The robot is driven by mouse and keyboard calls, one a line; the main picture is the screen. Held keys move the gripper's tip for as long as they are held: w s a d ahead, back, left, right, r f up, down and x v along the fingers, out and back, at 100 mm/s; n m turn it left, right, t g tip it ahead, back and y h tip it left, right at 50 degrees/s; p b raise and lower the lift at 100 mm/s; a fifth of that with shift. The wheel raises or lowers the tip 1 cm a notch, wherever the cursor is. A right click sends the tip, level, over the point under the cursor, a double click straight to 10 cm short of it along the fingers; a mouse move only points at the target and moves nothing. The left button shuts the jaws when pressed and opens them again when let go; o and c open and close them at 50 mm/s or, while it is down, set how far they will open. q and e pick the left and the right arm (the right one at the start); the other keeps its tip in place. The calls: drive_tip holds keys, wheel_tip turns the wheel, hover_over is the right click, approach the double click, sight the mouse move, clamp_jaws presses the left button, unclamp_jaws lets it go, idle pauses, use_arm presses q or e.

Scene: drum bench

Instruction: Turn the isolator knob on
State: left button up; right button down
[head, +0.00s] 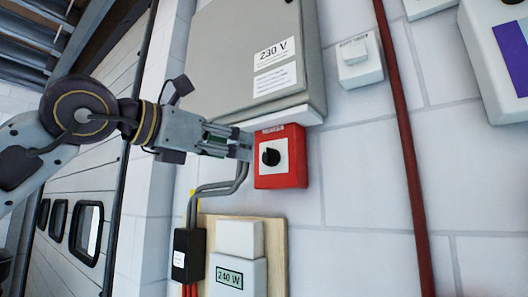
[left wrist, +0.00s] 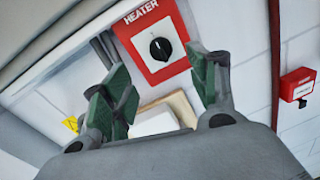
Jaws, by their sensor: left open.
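The isolator is a red box (head: 293,172) with a white face, mounted on the white wall below a grey cabinet. Its black round knob (head: 270,156) sits in the middle of the face; the knob also shows in the left wrist view (left wrist: 161,48), under the label HEATER. My left gripper (head: 246,147) comes in from the left at the box's left side, in front of the wall. In the left wrist view its green-padded fingers (left wrist: 160,92) are apart with nothing between them, and the knob appears beyond them. I cannot tell the knob's exact setting. My right gripper is not in view.
The grey cabinet (head: 225,60) marked 230 V hangs just above. A wooden board (head: 277,255) with white boxes and a black box (head: 189,255) with cables are below. A red pipe (head: 402,130) runs down the wall at right. The wall between the red box and pipe is clear.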

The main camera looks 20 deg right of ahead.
sight(265, 155)
use_arm(q)
drive_tip(key=p+x, duration=0.3)
drive_tip(key=x, duration=0.7)
drive_tip(key=shift+w+d+p, duration=0.1)
drive_tip(key=shift+d+p, duration=0.1)
drive_tip(key=shift+p, duration=0.15)
drive_tip(key=c, duration=1)
